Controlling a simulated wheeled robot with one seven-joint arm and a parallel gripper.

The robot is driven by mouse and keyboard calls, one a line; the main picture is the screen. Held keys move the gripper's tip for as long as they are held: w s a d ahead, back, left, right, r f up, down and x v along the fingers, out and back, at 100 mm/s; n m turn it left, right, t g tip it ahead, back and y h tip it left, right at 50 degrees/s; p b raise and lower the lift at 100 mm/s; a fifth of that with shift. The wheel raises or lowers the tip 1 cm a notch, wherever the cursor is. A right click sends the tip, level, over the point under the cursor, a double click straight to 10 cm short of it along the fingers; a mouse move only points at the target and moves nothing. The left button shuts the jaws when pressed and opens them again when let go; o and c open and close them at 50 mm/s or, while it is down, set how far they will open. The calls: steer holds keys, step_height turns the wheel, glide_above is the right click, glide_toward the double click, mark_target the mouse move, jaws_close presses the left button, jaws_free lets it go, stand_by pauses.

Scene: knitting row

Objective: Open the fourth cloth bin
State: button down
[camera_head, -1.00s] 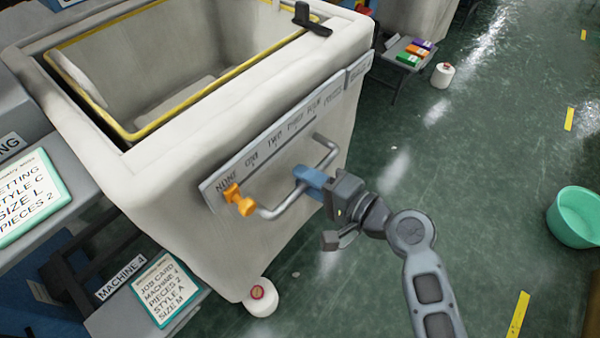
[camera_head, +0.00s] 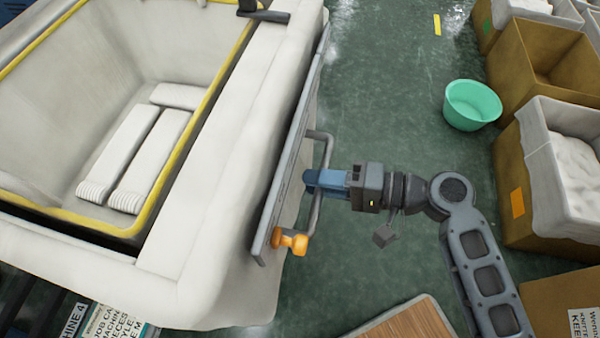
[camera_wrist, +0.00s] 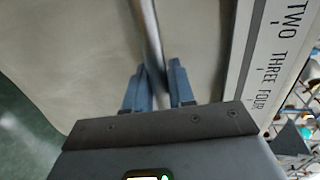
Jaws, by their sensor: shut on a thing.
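The cloth bin (camera_head: 215,170) is pale, with a yellow-edged opening at the left of the head view. White folded pieces (camera_head: 150,150) lie inside it. A grey plate (camera_head: 292,150) runs along its right side, carrying a grey bar handle (camera_head: 328,150) and an orange knob (camera_head: 290,242) near the handle's lower end. My gripper (camera_head: 312,181) is shut on the handle bar. In the wrist view its blue fingers (camera_wrist: 157,84) stand on either side of the bar (camera_wrist: 147,30). The plate there reads TWO, THREE, FOUR (camera_wrist: 275,60). The bin's number is not shown.
A green tub (camera_head: 472,105) stands on the floor at upper right. Brown boxes (camera_head: 545,60), some with white contents, line the right edge. A wooden-topped surface (camera_head: 410,325) is at the bottom. Green floor (camera_head: 400,75) is clear between bin and tub.

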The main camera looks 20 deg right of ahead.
steer(key=shift+s+d, duration=0.25)
steer(key=shift+d, duration=0.05)
steer(key=c, duration=1.1)
jaws_free()
steer(key=v, duration=0.7)
steer(key=shift+s+d, duration=0.2)
steer(key=shift+d, duration=0.1)
